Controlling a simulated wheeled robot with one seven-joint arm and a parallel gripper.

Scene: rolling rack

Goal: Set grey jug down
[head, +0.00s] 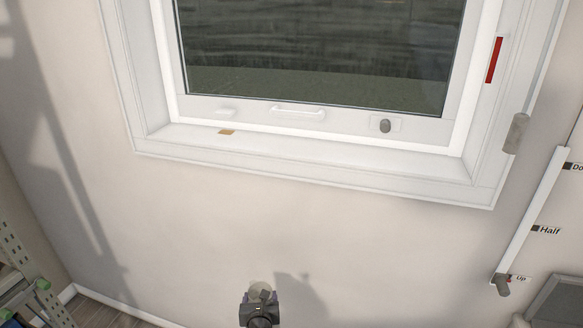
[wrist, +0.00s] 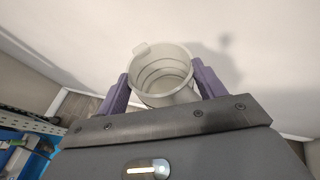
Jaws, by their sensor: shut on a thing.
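The grey jug (wrist: 162,76) is a round, ribbed, open-topped vessel with a small spout at its upper left rim. In the wrist view it sits between the two purple fingers of my gripper (wrist: 160,88), which are shut on it. I see down into the jug, and it looks empty. In the head view my gripper (head: 261,292) is at the bottom edge, in front of the wall, with the pale jug (head: 262,287) partly hidden behind the wrist. What lies directly under the jug is hidden.
A white-framed window (head: 310,155) fills the upper head view, with a small tan item (head: 227,132) on its sill. A metal rack (head: 25,270) stands at the lower left. A lever on a slide (head: 503,285) marked "Half" and "Up" is at right. Bare wall (head: 180,220) lies between.

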